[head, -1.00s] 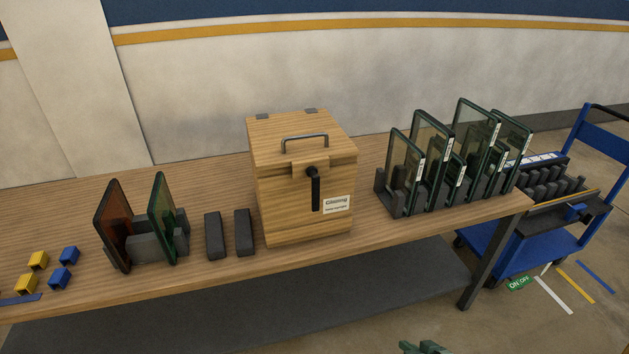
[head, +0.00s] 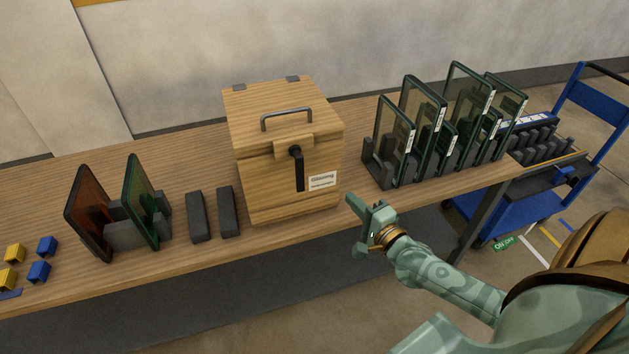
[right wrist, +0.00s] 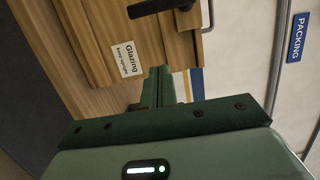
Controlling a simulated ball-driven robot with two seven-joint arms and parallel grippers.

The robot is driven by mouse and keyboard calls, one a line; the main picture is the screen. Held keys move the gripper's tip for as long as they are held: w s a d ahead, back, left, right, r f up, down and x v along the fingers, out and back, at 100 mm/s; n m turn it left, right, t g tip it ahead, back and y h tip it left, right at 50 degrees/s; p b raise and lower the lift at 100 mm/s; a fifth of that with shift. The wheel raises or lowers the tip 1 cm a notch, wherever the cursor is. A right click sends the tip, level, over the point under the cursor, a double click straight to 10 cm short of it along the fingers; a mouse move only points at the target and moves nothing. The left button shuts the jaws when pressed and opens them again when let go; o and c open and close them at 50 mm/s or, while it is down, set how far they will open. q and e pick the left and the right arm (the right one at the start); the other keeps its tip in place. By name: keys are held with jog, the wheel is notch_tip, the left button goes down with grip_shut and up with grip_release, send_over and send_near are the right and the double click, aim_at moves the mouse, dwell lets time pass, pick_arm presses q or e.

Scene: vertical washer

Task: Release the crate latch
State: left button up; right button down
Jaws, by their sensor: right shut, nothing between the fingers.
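The wooden crate (head: 275,185) stands on the bench with its lid down and a grey handle on top. Its black latch (head: 298,168) hangs straight down from a round pivot on the front face, beside a white label (head: 322,181). My right gripper (head: 362,205) is in front of the bench edge, to the right of and lower than the latch, apart from the crate. Its fingers (right wrist: 158,88) are shut and empty. In the right wrist view the latch (right wrist: 158,6) shows at the top edge, partly cut off, above the label (right wrist: 124,58). My left gripper is out of view.
Glass panes in a dark rack (head: 380,172) stand right of the crate. Two grey blocks (head: 212,216) and a rack with a red and a green pane (head: 145,205) stand left. A blue cart (head: 500,215) is at right. The space before the crate is open.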

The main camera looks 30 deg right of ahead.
aim_at(298, 169)
jog(key=w+a, duration=0.4)
jog(key=w, duration=0.6)
jog(key=shift+w, duration=0.35)
jog(key=shift+a+f, duration=0.1)
